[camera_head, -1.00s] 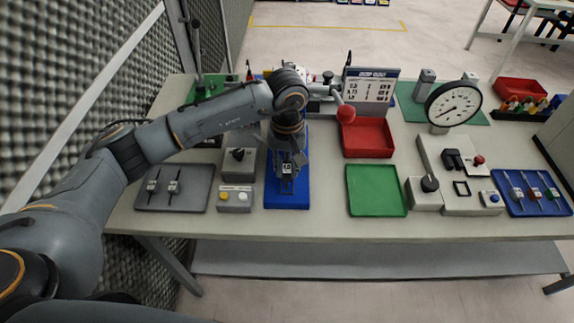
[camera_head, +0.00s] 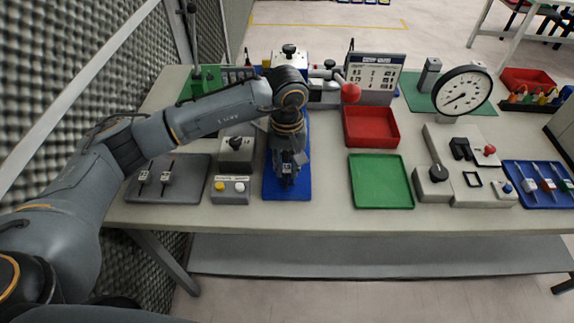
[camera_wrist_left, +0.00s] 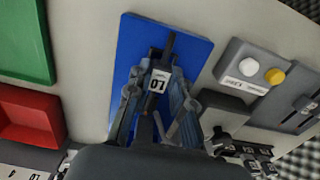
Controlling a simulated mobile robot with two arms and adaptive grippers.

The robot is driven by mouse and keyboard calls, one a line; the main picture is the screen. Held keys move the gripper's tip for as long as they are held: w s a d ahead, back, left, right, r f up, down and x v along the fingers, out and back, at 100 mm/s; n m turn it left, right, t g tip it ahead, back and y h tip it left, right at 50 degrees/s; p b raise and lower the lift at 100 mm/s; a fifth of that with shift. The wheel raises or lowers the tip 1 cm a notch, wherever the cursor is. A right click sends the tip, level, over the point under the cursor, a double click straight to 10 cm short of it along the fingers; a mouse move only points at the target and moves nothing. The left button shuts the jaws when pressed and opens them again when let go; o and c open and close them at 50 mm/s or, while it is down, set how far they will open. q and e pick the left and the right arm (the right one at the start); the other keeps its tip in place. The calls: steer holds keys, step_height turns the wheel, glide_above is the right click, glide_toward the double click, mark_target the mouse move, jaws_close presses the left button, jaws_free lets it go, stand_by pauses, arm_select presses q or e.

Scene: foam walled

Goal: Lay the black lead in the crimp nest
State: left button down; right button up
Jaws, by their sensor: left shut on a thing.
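My left gripper (camera_head: 288,176) is over the front part of a blue board (camera_head: 272,191), pointing down. In the left wrist view its fingers (camera_wrist_left: 158,112) are shut on the black lead (camera_wrist_left: 169,46), which has a white label (camera_wrist_left: 159,82). The lead lies lengthwise along the board (camera_wrist_left: 128,60); I cannot tell whether it touches it. In the head view the gripper mostly hides the lead. I cannot clearly make out the crimp nest; a bench device with a red-ball lever (camera_head: 350,92) stands behind the board. My right gripper is not in view.
A grey tray (camera_head: 195,188) with two labelled dark pieces and a two-button box (camera_head: 231,197) are left of the board. A green tray (camera_head: 380,180), red bin (camera_head: 371,127) and dial gauge (camera_head: 462,92) are right. Bare tabletop separates board and green tray.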

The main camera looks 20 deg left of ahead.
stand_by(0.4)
arm_select(q)
steer(key=shift+b, duration=0.45)
steer(key=shift+f+b, duration=0.6)
steer(key=shift+b, duration=0.15)
steer(key=c, duration=1.1)
jaws_free()
step_height(320, 180, up, 12)
